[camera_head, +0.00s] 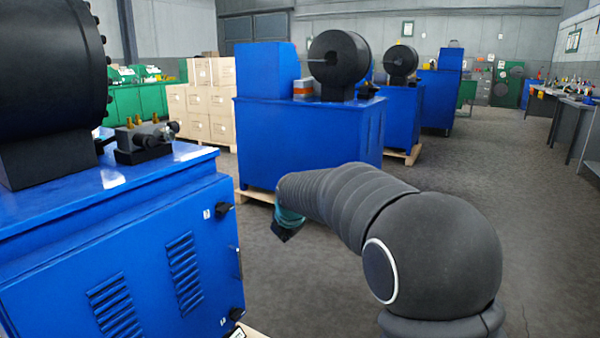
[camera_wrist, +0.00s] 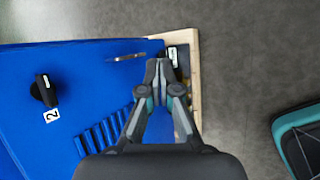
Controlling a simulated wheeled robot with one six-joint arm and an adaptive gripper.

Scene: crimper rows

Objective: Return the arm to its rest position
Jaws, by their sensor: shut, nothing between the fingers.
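My gripper (camera_wrist: 160,72) is shut and empty in the wrist view, its two fingertips together. It hangs over the edge of a blue crimper cabinet (camera_wrist: 75,75), apart from or close to it; the gap cannot be judged. In the head view my dark arm reaches from the lower right toward the middle and bends down. The nearest blue crimper cabinet (camera_head: 130,260) stands at the left of the head view, with a black round head on top.
A black knob (camera_wrist: 44,90) beside a "2" label and a handle (camera_wrist: 127,57) stick out from the cabinet. A wooden pallet (camera_wrist: 193,85) lies under it. More blue crimpers (camera_head: 300,140) stand behind, with stacked boxes (camera_head: 210,100) beyond. Grey floor (camera_head: 540,220) is open at the right.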

